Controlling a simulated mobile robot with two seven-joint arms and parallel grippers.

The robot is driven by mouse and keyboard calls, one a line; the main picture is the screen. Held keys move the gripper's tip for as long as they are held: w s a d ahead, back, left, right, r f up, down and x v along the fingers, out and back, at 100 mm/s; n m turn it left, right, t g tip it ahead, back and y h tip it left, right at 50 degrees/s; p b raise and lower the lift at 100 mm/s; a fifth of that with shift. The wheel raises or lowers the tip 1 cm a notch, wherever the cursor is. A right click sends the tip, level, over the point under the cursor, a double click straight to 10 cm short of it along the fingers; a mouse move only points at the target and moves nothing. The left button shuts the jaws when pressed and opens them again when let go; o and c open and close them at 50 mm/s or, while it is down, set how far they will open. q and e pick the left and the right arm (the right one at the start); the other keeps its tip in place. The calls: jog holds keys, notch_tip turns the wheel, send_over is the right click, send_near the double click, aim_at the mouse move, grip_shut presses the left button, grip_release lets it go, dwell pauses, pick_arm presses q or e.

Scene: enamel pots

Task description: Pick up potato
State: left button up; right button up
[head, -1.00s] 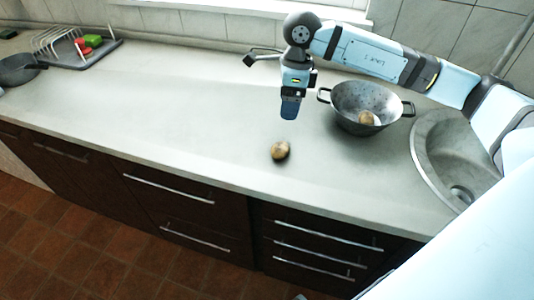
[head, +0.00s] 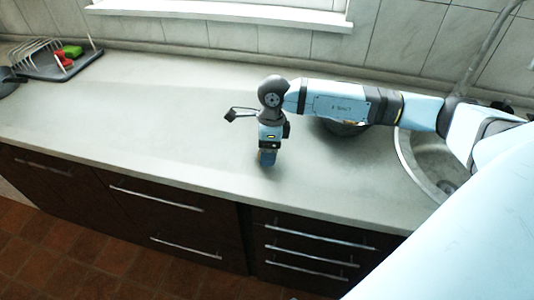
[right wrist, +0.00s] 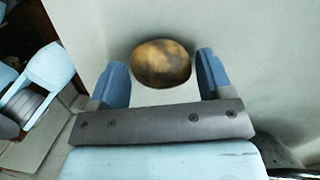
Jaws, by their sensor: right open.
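The potato (right wrist: 161,63) is brown and rounded. In the right wrist view it lies on the pale countertop, between and slightly beyond the two blue fingertips. My right gripper (right wrist: 160,72) is open, with a finger on each side of the potato and a small gap showing at each side. In the head view my right gripper (head: 267,158) points down at the counter, and the potato is hidden behind it. My left gripper is not in view.
A dark pot (head: 345,128) stands behind my right arm, mostly hidden. The round sink (head: 425,163) is to its right. A dish rack (head: 40,58) with red and green items is at the far left. The counter (head: 150,120) left of the gripper is clear.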

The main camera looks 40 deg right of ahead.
jog(key=shift+f, duration=0.4)
jog(key=c, duration=0.7)
jog(key=shift+r, duration=0.15)
notch_tip(320, 180, up, 20)
jog(key=shift+f+p, duration=0.1)
jog(key=shift+p, duration=0.2)
